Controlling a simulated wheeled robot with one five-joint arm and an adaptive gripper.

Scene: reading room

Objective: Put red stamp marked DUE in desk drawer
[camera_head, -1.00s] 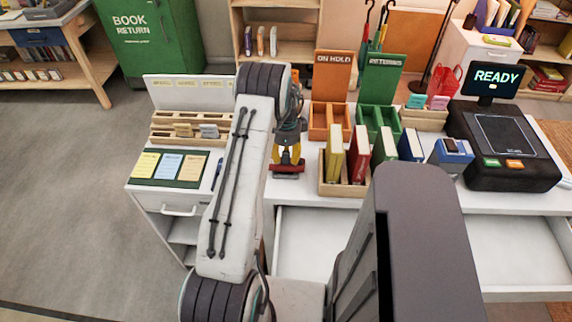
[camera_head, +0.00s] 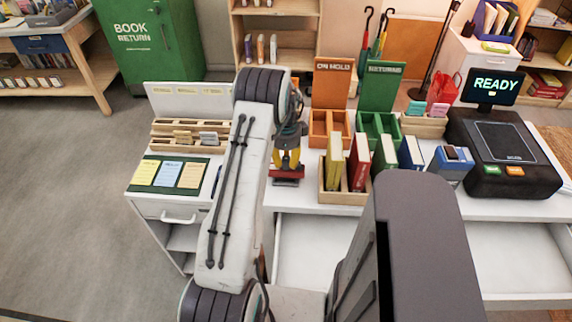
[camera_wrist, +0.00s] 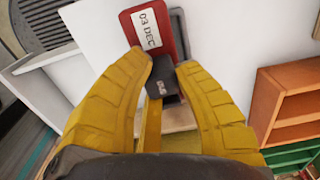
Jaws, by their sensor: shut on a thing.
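A red stamp (camera_head: 287,174) is at the desk's front edge, left of the wooden book tray, in the head view. In the wrist view the red stamp (camera_wrist: 156,30) shows a white "03 DEC" label and a dark block that looks like its handle. My gripper (camera_wrist: 163,84) has its yellow fingers shut on that dark block; its mark is too small to read. My gripper (camera_head: 287,160) points down over the stamp in the head view. I cannot tell whether the stamp touches the desk. A desk drawer (camera_head: 308,245) stands open below the desk's front edge, partly hidden by my arm.
A wooden tray (camera_head: 342,198) of upright books stands right of the stamp. Orange and green sorters (camera_head: 376,125) are behind it. A black scanner (camera_head: 500,155) is at the right, above another open drawer (camera_head: 510,262). A low cabinet (camera_head: 150,210) stands left.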

